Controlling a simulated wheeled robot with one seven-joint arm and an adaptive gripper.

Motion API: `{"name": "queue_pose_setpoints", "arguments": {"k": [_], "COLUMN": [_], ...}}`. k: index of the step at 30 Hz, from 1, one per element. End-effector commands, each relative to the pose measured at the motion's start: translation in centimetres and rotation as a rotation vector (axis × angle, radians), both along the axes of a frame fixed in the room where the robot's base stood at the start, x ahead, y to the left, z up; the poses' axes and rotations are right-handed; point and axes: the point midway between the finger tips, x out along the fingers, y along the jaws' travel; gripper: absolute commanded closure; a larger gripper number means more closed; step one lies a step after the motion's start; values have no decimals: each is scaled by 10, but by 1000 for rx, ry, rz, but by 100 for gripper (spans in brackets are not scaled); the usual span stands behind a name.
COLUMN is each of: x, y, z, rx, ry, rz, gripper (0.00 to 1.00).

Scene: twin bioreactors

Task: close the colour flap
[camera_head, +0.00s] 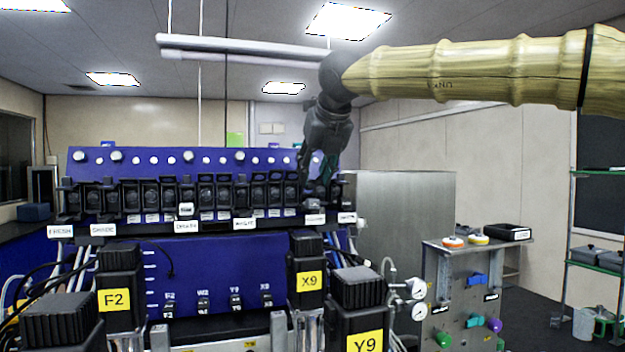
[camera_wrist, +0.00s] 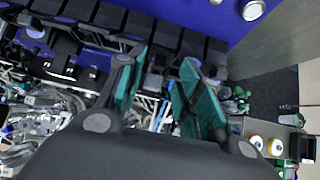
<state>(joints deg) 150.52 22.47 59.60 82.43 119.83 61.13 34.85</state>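A row of black flap units (camera_head: 205,196) runs along the blue panel, with small white labels below. The label lettering near my gripper is too small to read, so I cannot tell which unit is the colour flap. My gripper (camera_head: 318,182) points down in front of the right end of the row. In the wrist view, my gripper (camera_wrist: 160,68) has its two teal-padded fingers apart, with a gap between them. Dark flap units (camera_wrist: 110,18) lie just beyond the fingertips. Whether a finger touches a unit cannot be told. Nothing is seen held.
Black-capped units with yellow labels, such as X9 (camera_head: 309,281) and Y9 (camera_head: 364,342), stand in front below. A grey metal cabinet (camera_head: 405,225) is right of the panel. A stand with coloured knobs (camera_head: 462,295) stands farther right. Cables crowd the lower left.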

Motion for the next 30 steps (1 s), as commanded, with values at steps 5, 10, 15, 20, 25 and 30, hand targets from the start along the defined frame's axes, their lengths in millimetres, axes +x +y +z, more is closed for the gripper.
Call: {"name": "queue_pose_setpoints", "arguments": {"k": [5,10,15,20,25,30], "x": [-23,-42,-55,-60,-61,-61], "y": [-9,-15,-20,-22,-22,-22], "z": [26,46,60,65,66,66], "rx": [2,1,2,2,2,1], "ry": [-3,-3,-1,-1,-1,-1], "rz": [-1,-1,-1,-1,-1,-2], "gripper": [64,64,64,64,64,73]}}
